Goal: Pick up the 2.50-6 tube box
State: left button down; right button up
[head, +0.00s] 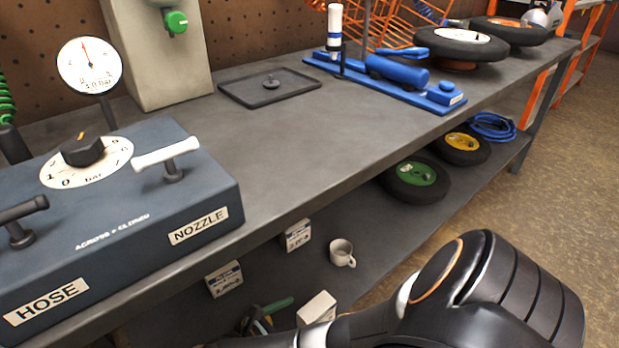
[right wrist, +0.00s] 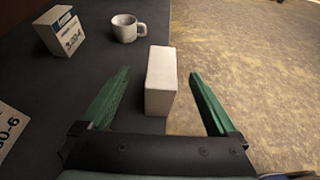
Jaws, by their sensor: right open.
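My right gripper (right wrist: 159,74) is open, its two green fingers on either side of a plain white box (right wrist: 162,95) near the shelf edge. This box also shows in the head view (head: 318,308), where my right arm partly covers it. No label shows on the faces I see. A second box (right wrist: 8,128), cut off at the left edge of the right wrist view, has a label ending in "0-6"; it appears to be the left box in the head view (head: 224,279). A third box (right wrist: 60,30) seems marked 3.00-4. My left gripper is out of view.
A grey mug (right wrist: 127,28) stands just beyond the white box on the lower shelf. Wheels (head: 415,182) lie farther along that shelf. The workbench top (head: 290,140) is above, with a blue-grey inflator box (head: 110,215). Open floor (right wrist: 245,60) lies right of the shelf edge.

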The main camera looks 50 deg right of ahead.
aim_at(324, 303)
jog(key=b+x, duration=0.1)
jog(key=x, duration=0.4)
jog(key=shift+s+f, duration=0.15)
jog(key=shift+f, duration=0.05)
jog(key=b+x, duration=0.1)
jog(key=x, duration=0.1)
jog(key=b+x, duration=0.2)
jog(key=x, duration=0.1)
jog(key=shift+s+a+f, duration=0.1)
jog(key=shift+f, duration=0.25)
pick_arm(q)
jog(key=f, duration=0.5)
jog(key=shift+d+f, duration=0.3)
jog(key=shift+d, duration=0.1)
pick_arm(e)
jog(key=shift+c, duration=0.2)
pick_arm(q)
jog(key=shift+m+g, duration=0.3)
pick_arm(e)
grip_shut()
